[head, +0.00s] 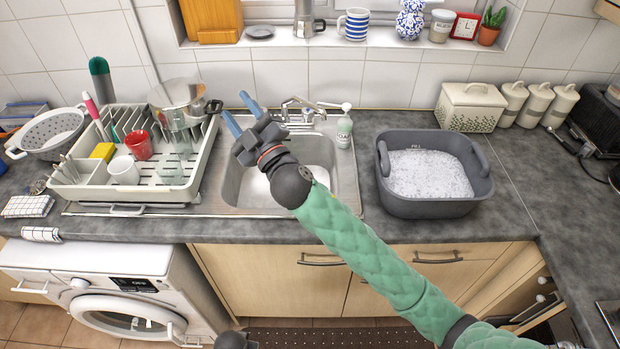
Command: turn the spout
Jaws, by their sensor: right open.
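The chrome tap (298,112) stands at the back edge of the steel sink (346,180). Its spout is small in the head view, and which way it points is hard to tell. My right gripper (235,104) is over the left back part of the sink, to the left of the tap in the picture. Its two blue fingers are apart with nothing between them, pointing up and left. It looks clear of the tap. My right forearm hides part of the basin.
A soap bottle (344,130) stands just right of the tap. A grey tub of suds (383,190) is on the right. The windowsill (275,42) holds several items.

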